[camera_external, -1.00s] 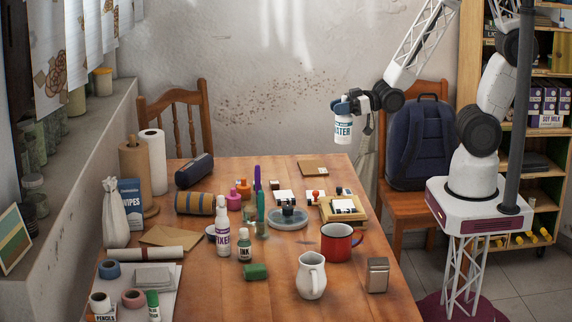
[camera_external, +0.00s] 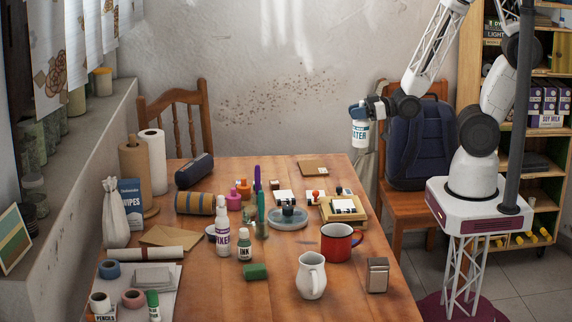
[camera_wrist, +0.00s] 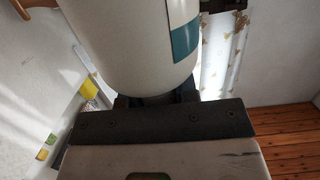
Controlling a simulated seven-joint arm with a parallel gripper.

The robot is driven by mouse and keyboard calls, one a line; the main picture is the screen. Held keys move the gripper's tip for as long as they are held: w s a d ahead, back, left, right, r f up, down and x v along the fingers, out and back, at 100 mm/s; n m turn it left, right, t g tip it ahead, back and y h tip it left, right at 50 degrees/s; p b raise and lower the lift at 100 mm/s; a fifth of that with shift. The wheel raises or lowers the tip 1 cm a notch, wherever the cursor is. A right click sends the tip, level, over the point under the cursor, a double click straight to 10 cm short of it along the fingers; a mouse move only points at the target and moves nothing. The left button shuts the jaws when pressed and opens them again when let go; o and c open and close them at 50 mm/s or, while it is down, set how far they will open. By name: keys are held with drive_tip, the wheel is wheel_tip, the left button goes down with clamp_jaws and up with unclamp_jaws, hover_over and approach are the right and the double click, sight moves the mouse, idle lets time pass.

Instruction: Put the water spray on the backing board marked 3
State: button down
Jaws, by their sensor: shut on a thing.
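The water spray (camera_external: 361,134) is a white bottle with a blue top and a label ending in "TER". My gripper (camera_external: 364,108) is shut on it near its top and holds it upright in the air, to the right of the table's back right corner. In the wrist view the white bottle body (camera_wrist: 130,45) with a teal label patch fills the upper middle, and the finger contact is mostly hidden. A flat brown board (camera_external: 313,168) with a small pale label lies at the table's back. I cannot read a number 3 on any board.
A wooden block with a white sheet (camera_external: 343,210), a round grey dish (camera_external: 287,222) and several small bottles crowd the table's middle. A chair with a blue backpack (camera_external: 418,145) stands right of the table.

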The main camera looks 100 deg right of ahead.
drive_tip(key=shift+f, duration=1.4)
drive_tip(key=shift+w, duration=0.15)
drive_tip(key=w+d+f, duration=0.1)
drive_tip(key=w+d, duration=0.1)
drive_tip(key=w, duration=1.3)
drive_tip(key=shift+w+d+f, duration=0.15)
drive_tip(key=shift+w+f, duration=0.05)
drive_tip(key=shift+w, duration=0.15)
drive_tip(key=shift+f, duration=0.1)
drive_tip(key=shift+f, duration=1.85)
drive_tip(key=c, duration=0.9)
unclamp_jaws()
drive_tip(key=shift+r, duration=0.2)
